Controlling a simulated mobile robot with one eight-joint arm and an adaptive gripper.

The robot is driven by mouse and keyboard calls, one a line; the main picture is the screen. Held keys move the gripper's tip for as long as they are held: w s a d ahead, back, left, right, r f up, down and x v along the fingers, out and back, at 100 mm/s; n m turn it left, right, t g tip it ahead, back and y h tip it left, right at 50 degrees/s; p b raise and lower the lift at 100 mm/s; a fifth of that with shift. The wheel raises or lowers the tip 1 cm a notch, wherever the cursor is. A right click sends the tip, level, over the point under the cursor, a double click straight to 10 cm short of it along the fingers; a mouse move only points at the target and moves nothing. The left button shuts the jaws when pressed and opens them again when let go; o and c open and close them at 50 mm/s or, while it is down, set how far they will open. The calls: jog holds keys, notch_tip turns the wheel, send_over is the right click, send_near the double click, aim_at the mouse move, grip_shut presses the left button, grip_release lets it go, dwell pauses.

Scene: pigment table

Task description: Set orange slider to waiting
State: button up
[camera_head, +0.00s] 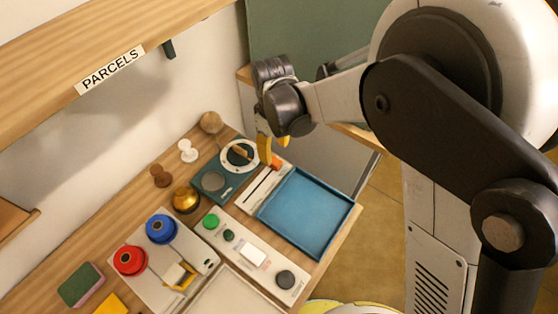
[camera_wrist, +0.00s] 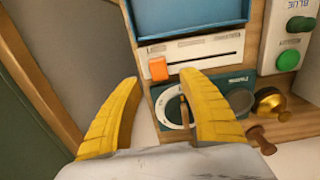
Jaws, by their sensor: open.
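The orange slider (camera_head: 276,162) sits at the far end of a white panel (camera_head: 257,193) with dark slots, partly beside my gripper in the head view. In the wrist view the orange slider (camera_wrist: 158,68) is at the left end of the dark slot on the white panel (camera_wrist: 205,46). Its position labels are too small to read. My gripper (camera_head: 265,148) has its yellow fingers pointing down near the slider in the head view. In the wrist view my gripper (camera_wrist: 160,77) is open and empty, and the slider appears between the fingertips. I cannot tell whether a finger touches it.
A blue tray (camera_head: 305,212) lies right of the slider panel. A teal dial panel with a white ring (camera_head: 239,155) lies on its other side. A brass knob (camera_head: 186,199), wooden pegs and a button panel (camera_head: 240,249) stand nearby. A PARCELS shelf (camera_head: 110,72) overhangs the left.

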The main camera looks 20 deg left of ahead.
aim_at(275, 162)
notch_tip(275, 162, down, 7)
jog(key=shift+w+r+b, duration=0.1)
jog(key=shift+r+b, duration=0.05)
jog(key=shift+b, duration=0.8)
grip_shut()
